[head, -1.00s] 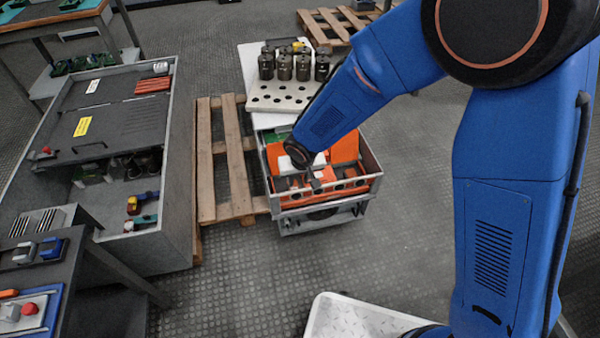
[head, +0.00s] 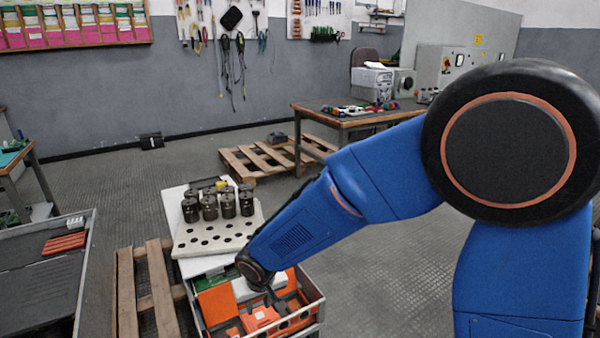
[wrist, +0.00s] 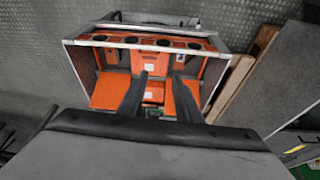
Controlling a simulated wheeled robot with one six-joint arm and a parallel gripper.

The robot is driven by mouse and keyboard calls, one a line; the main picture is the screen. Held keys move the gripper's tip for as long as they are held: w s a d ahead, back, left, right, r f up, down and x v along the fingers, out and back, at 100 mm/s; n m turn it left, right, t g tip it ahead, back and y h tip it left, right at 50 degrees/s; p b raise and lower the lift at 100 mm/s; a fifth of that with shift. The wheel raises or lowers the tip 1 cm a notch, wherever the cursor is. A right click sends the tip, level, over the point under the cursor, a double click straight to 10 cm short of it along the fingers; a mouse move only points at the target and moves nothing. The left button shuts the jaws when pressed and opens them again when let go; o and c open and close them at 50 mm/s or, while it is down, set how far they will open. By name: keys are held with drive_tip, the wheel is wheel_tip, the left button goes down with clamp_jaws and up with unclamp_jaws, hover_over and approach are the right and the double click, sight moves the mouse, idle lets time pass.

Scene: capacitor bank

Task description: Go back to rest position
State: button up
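My gripper (wrist: 161,76) is open in the wrist view, with its two dark fingers apart and nothing held between them. The fingers point at the grey bin with orange inserts (wrist: 82,53), over its middle. In the head view my blue arm reaches down from the right to the same bin (head: 317,307). My gripper (head: 276,303) is small and dark there, over the orange inserts, and its fingers are hard to make out. I cannot tell whether the fingertips touch the inserts.
Behind the bin, a white perforated rack (head: 190,240) holds several dark cylinders (head: 228,206). Wooden pallets lie left of the bin (head: 160,290) and farther back (head: 240,168). A grey cabinet (head: 35,285) stands at left and a workbench (head: 345,119) behind. Open floor (head: 400,260) lies right of the bin.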

drive_tip(key=d+r+m, duration=0.1)
drive_tip(key=d+r, duration=0.4)
drive_tip(key=d, duration=0.3)
drive_tip(key=s+d+r+m+t, duration=0.1)
drive_tip(key=d+r, duration=0.3)
drive_tip(key=d, duration=0.4)
drive_tip(key=d+r+m, duration=0.1)
drive_tip(key=d+r, duration=0.4)
drive_tip(key=d, duration=0.3)
drive_tip(key=s+d+r+m, duration=0.1)
drive_tip(key=s+d+r, duration=0.1)
drive_tip(key=s+d, duration=0.6)
drive_tip(key=s+d+r+m+h, duration=0.1)
drive_tip(key=s+d+r, duration=0.2)
drive_tip(key=s+d, duration=0.6)
drive_tip(key=shift+s+d+r+m+t+h, duration=0.2)
drive_tip(key=shift+s+r+m+t+h, duration=0.1)
drive_tip(key=shift+s, duration=0.25)
drive_tip(key=shift+d, duration=0.1)
